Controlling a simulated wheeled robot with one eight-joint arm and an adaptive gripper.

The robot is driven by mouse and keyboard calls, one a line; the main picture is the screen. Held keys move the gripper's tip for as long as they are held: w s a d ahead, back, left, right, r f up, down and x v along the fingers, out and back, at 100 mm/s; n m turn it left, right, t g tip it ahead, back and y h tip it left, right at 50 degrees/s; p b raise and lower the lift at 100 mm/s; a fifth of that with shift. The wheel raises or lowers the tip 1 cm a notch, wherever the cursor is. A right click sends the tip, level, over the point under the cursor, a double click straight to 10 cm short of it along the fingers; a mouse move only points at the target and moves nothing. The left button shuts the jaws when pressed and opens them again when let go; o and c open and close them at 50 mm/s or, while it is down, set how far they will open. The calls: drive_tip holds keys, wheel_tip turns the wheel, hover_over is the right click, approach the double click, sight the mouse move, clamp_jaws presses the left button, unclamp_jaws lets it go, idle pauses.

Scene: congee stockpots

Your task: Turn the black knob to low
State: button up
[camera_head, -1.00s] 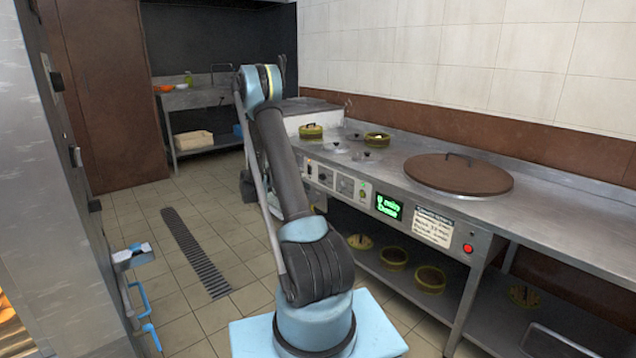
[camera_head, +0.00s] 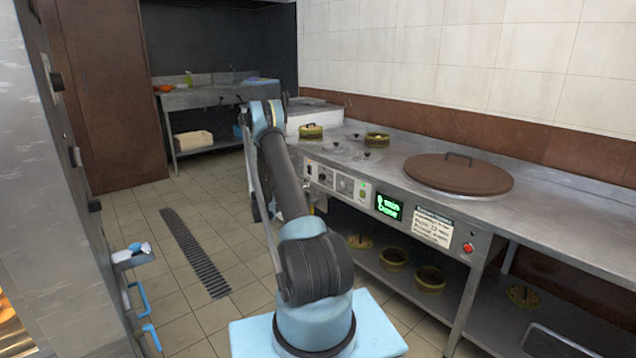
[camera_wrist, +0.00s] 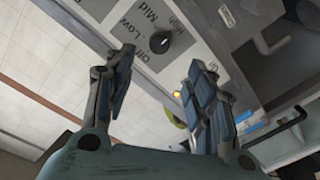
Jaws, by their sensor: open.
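My gripper (camera_wrist: 162,80) is open, with one finger on each side below the knob in the picture. The fingers look apart from the knob, with nothing between them. In the head view the control panel (camera_head: 343,184) is on the counter front, just right of my arm, which hides most of my gripper.
A small yellow light (camera_wrist: 177,94) shows on the panel near the right finger. A brown lid (camera_head: 458,175) and a red button (camera_head: 468,247) are further along the counter. The tiled floor (camera_head: 190,330) at left is clear.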

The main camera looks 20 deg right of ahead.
sight(320, 177)
drive_tip(key=x, duration=1.1)
drive_tip(key=shift+w+d, duration=0.1)
drive_tip(key=shift+d, duration=0.15)
drive_tip(key=c, duration=1.1)
